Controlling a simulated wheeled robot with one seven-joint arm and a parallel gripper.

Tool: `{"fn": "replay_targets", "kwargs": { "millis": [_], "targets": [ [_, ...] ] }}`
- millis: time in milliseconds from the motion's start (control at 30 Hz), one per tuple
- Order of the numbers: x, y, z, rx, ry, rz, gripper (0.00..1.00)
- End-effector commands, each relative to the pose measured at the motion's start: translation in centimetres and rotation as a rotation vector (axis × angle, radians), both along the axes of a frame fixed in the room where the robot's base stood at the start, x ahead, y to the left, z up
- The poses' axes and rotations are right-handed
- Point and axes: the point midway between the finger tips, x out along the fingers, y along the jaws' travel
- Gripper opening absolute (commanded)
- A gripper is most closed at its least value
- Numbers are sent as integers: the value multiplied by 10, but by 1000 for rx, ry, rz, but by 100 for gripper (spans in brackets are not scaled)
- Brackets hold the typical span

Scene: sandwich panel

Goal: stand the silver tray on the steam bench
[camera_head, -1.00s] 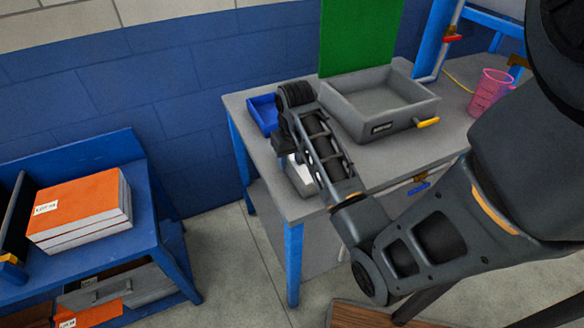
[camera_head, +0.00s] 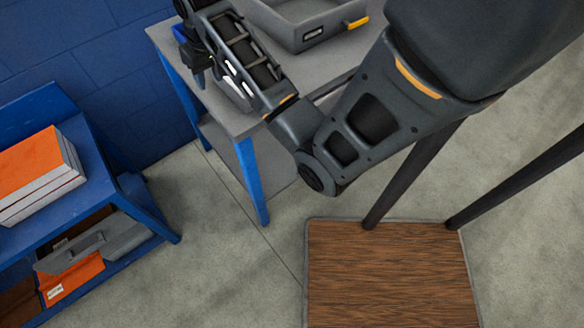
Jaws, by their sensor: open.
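My gripper (camera_head: 199,72) shows as dark fingers at the upper left, over the left edge of the grey-topped table. It is open, and I see nothing held in it. A pale silvery piece (camera_head: 229,92) shows on the table behind my forearm, close to the right of the gripper. It may be the silver tray, but my arm hides most of it. The grey-topped table (camera_head: 240,122) with blue legs stands at the upper middle. A grey open basin (camera_head: 288,37) with a yellow handle sits on it, cut by the top edge. I cannot tell which is the steam bench.
A blue shelf unit (camera_head: 98,190) at the left holds orange-covered stacks (camera_head: 30,160) and a grey case (camera_head: 100,248) below. A brown wooden mat (camera_head: 390,275) lies on the floor. Dark thin legs stand at the right. Concrete floor between shelf and mat is clear.

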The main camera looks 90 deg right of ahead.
Motion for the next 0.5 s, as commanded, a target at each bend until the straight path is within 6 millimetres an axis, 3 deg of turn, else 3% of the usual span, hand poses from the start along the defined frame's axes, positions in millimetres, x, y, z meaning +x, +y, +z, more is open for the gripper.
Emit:
{"fn": "replay_targets", "kwargs": {
  "millis": [33,200,367,500],
  "targets": [
    [7,29,-19,-7,-30,34,41],
    [18,106,-57,-67,-165,124,41],
    [7,175,-75,-125,-285,198,41],
    [-16,227,-79,-175,-385,261,41]
  ]
}}
